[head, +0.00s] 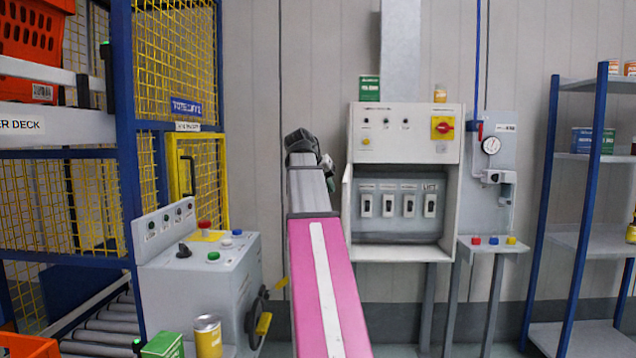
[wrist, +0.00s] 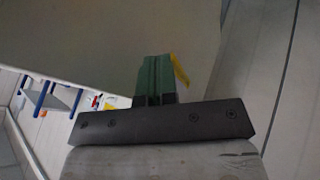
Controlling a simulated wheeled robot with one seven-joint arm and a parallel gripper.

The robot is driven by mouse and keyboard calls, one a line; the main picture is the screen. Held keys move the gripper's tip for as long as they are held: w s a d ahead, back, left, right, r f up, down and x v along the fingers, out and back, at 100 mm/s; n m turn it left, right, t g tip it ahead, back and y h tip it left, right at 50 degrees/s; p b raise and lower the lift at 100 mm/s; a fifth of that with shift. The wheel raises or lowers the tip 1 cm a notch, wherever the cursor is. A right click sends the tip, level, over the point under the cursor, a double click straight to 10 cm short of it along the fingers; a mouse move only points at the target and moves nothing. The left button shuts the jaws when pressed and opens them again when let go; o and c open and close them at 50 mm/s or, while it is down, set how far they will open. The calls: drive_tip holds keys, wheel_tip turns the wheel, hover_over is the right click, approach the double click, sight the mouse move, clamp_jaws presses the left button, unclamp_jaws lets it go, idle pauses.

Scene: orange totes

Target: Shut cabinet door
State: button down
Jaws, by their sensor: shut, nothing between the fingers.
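The grey-white cabinet (head: 452,166) stands against the wall in the head view. Its lower compartment is open and shows a row of switches inside. A narrow pale panel (head: 347,205) at the left side of the opening looks like its door, swung outward and seen nearly edge-on. My arm rises just left of it and hides part of that area. In the wrist view my gripper (wrist: 156,66) has its green fingers shut and empty. A large plain beige surface (wrist: 130,28) lies in front of them; I cannot tell whether they touch it.
A grey control console (head: 200,275) with buttons and a handwheel stands left of my arm. A panel with a gauge (head: 490,146) is right of the cabinet, with a blue-post shelf (head: 592,240) farther right. A yellow mesh cage (head: 175,60) stands at left.

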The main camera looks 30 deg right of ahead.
drive_tip(key=shift+s+d, duration=0.5)
drive_tip(key=shift+d, duration=0.15)
